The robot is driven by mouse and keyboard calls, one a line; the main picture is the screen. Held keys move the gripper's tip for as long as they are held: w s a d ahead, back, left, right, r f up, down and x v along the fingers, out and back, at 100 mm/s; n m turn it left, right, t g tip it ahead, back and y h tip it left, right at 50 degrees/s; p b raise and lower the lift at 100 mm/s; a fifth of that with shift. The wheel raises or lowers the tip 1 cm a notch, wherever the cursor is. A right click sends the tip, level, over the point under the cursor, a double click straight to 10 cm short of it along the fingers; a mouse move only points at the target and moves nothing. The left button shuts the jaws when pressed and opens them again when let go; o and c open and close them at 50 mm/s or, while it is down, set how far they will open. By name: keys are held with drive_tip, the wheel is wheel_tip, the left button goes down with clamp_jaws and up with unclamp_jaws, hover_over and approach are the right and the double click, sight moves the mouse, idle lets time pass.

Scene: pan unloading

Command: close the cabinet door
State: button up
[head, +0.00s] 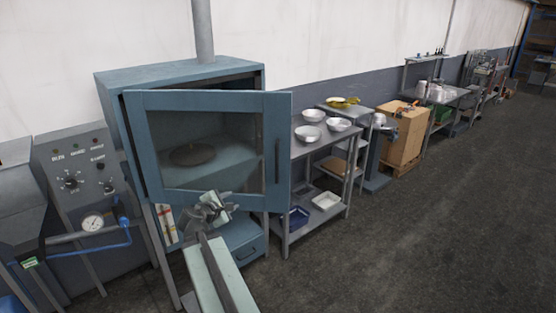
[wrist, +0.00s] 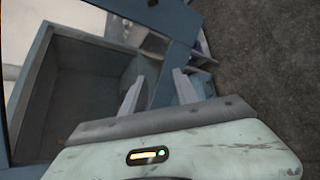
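The blue cabinet (head: 180,74) stands against the wall at the left of the head view. Its glass-fronted door (head: 208,99) stands ajar, off the cabinet's front, with a dark vertical handle (head: 278,160) on its right side. A round dark plate (head: 192,154) shows through the glass. My gripper (head: 216,203) is at the door's lower edge, left of and below the handle. In the wrist view, the two fingers of my gripper (wrist: 158,92) are apart with nothing between them. Whether it touches the door, I cannot tell.
A metal shelf table (head: 310,150) with several bowls stands right of the cabinet. A control panel (head: 82,170) with a gauge and blue pipe stands at the left. A cardboard box (head: 402,140) is farther back. Open floor (head: 430,240) lies to the right.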

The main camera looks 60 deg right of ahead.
sight(276, 159)
drive_tip(key=s+d+r+n+t+h, duration=0.1)
drive_tip(key=s+d+r+n+h, duration=0.1)
drive_tip(key=s+d+r+n, duration=0.35)
drive_tip(key=s+d+r+n+h, duration=0.35)
drive_tip(key=d+n, duration=0.25)
drive_tip(key=d, duration=0.2)
drive_tip(key=shift+m+y, duration=0.35)
drive_tip(key=shift+y, duration=0.1)
drive_tip(key=x, duration=0.5)
drive_tip(key=w+x, duration=0.1)
drive_tip(key=x, duration=0.2)
drive_tip(key=shift+r, duration=0.25)
drive_tip(key=shift+s+a, duration=0.1)
clamp_jaws()
